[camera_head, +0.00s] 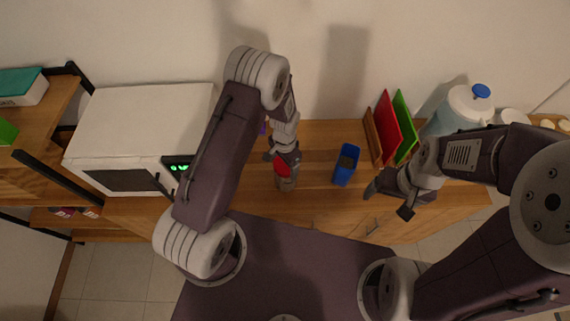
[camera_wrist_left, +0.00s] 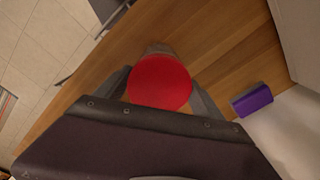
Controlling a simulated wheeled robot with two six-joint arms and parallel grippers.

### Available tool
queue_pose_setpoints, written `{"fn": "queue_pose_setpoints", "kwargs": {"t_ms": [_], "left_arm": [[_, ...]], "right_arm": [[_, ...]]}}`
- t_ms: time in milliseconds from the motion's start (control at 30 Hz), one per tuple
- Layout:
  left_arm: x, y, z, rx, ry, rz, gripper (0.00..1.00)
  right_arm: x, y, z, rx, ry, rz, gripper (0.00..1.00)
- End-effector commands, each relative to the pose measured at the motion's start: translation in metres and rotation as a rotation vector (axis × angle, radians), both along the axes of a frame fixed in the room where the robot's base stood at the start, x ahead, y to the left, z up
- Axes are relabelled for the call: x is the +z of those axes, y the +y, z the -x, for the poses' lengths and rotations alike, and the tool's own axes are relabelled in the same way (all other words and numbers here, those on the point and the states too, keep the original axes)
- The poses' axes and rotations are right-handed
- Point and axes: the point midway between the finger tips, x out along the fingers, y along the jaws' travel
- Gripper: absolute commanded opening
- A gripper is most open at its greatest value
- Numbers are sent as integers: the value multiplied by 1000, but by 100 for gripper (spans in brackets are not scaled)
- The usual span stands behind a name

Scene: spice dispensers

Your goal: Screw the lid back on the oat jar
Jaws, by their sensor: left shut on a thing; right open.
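The red lid (camera_head: 282,170) sits between the fingers of my left gripper (camera_head: 284,166) in the head view. The oat jar (camera_head: 287,185) stands on the wooden counter directly under it, partly hidden. In the left wrist view the round red lid (camera_wrist_left: 160,82) lies between the two dark fingers, with a bit of the jar (camera_wrist_left: 159,48) showing behind it. My left gripper is shut on the lid. The lid is over the jar's top; I cannot tell if it is seated. My right gripper (camera_head: 388,201) is open and empty over the counter to the right.
A blue container (camera_head: 346,165) stands between my grippers. Red (camera_head: 387,124) and green (camera_head: 405,126) boards stand in a rack behind. A jug with a blue lid (camera_head: 481,91) is at the right. A white microwave (camera_head: 140,125) is at the left. A purple block (camera_wrist_left: 252,100) lies near the wall.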

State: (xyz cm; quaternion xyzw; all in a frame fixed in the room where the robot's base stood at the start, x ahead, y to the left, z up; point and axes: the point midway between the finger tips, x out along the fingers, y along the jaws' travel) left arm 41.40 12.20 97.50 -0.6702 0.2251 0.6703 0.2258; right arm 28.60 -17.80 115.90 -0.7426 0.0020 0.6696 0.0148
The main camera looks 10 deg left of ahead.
Motion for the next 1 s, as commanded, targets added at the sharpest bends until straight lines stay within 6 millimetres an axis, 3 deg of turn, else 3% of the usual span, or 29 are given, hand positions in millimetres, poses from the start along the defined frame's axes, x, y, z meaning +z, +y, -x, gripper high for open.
{"fn": "queue_pose_setpoints", "kwargs": {"t_ms": [100,233,600,900,1000], "left_arm": [[-1,1,-1,-258,0,0,36],[-1,1,-2,-460,0,1,36],[-1,2,-2,-557,1,0,36],[-2,2,-4,-1189,0,0,36],[-2,2,-5,-1290,0,0,36]], "right_arm": [[-1,0,0,0,0,0,85],[-1,0,0,0,0,0,85],[-1,0,0,0,0,0,85],[-3,0,0,0,0,0,85],[-3,0,0,0,0,0,85]]}}
